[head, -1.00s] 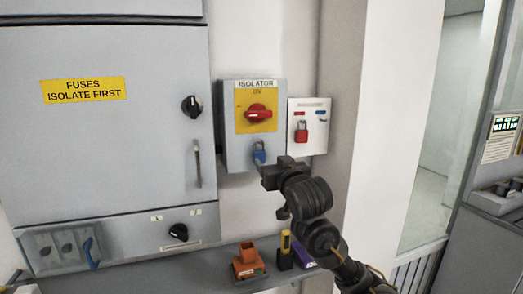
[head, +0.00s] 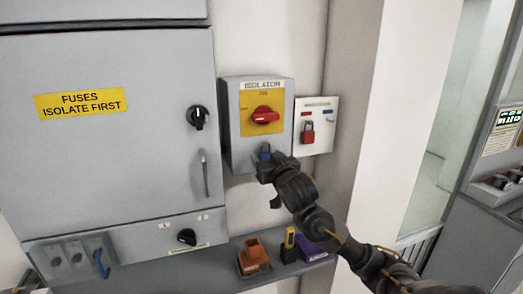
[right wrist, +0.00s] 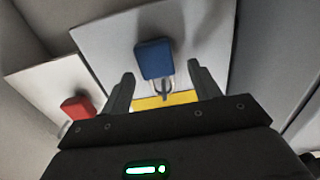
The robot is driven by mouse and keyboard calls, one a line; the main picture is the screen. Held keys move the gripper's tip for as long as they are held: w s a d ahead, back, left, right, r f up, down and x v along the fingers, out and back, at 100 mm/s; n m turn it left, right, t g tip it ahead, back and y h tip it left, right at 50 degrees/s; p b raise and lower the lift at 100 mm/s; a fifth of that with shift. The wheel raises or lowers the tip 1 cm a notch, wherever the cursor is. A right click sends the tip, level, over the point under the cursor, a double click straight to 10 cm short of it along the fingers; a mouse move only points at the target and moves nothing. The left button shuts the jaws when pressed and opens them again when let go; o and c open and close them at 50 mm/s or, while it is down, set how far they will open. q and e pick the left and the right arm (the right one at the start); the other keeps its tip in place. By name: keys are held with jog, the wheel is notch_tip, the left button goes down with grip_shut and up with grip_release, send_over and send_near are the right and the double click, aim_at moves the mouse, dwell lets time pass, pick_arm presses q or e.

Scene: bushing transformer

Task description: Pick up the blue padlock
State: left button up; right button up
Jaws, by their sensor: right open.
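The blue padlock (head: 265,151) hangs at the lower part of the grey isolator box (head: 232,125), below its red rotary handle (head: 265,116). In the head view my right gripper (head: 262,166) is at the padlock and hides part of it. In the right wrist view the blue padlock (right wrist: 154,58) shows between and beyond the two spread fingers of my right gripper (right wrist: 161,85), with its shackle toward the gripper. The gripper is open and empty; I cannot tell whether it touches the padlock. My left gripper is not in view.
A red padlock (head: 307,131) hangs on the white panel (head: 325,145) right of the isolator, close to my right arm. A large grey fuse cabinet (head: 100,160) stands left. Below, a shelf (head: 215,272) holds an orange item (head: 253,258), a yellow-black item (head: 289,243) and a purple item (head: 311,245).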

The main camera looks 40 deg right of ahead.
jog(key=shift+w+f, duration=0.1)
jog(key=shift+w, duration=0.15)
jog(key=shift+s, duration=0.2)
jog(key=shift+s+d+r, duration=0.1)
jog(key=shift+s+r, duration=0.1)
jog(key=shift+s, duration=0.1)
jog(key=c, duration=0.7)
jog(key=shift+w, duration=0.2)
jog(key=c, duration=0.4)
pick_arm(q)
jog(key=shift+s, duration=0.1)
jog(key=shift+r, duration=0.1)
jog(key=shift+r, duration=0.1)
